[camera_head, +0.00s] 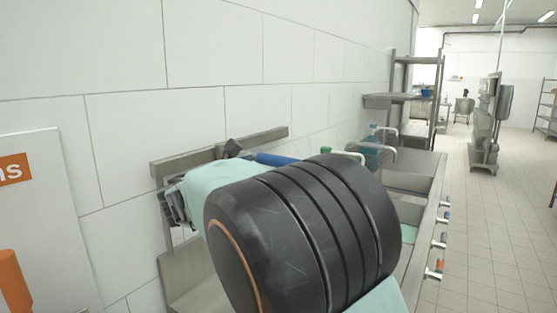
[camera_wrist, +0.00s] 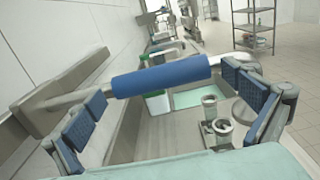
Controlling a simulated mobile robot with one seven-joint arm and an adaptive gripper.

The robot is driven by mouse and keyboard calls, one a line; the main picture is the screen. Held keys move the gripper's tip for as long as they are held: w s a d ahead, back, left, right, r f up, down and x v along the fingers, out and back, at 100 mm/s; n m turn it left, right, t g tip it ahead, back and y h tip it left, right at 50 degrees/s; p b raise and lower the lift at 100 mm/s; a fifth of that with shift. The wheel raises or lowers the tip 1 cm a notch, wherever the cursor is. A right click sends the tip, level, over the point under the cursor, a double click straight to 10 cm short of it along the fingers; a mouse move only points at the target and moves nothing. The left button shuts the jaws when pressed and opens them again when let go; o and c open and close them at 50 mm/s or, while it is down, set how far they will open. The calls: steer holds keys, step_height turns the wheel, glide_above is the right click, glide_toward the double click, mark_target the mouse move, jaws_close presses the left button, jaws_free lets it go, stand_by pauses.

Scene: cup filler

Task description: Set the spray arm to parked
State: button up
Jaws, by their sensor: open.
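The spray arm, a metal rod with a blue sleeve (camera_wrist: 160,77), runs crosswise in front of my gripper (camera_wrist: 163,91) in the wrist view. Its left end meets a grey bracket (camera_wrist: 62,95) on the wall side. My gripper is open, with blue pads to the left and right of the sleeve. I cannot tell whether the pads touch the rod. In the head view the blue sleeve (camera_head: 275,159) shows beyond my arm, which hides much of the rod and my gripper.
A steel sink counter (camera_head: 432,172) runs along the tiled wall, with colored taps (camera_head: 440,240) on its front. A green-and-white bottle (camera_wrist: 156,103) stands below the sleeve. Metal fittings (camera_wrist: 215,118) rise at lower right. Shelving (camera_head: 415,75) stands farther back.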

steer(key=shift+x, duration=1.4)
steer(key=shift+c, duration=0.4)
steer(key=c, duration=1.5)
steer(key=p+v, duration=0.2)
steer(key=v, duration=1.6)
steer(key=shift+p, duration=0.3)
steer(key=shift+f, duration=0.1)
steer(key=o, duration=1.6)
steer(key=shift+s+a, duration=0.15)
steer(key=shift+s, duration=0.1)
steer(key=shift+w, duration=0.15)
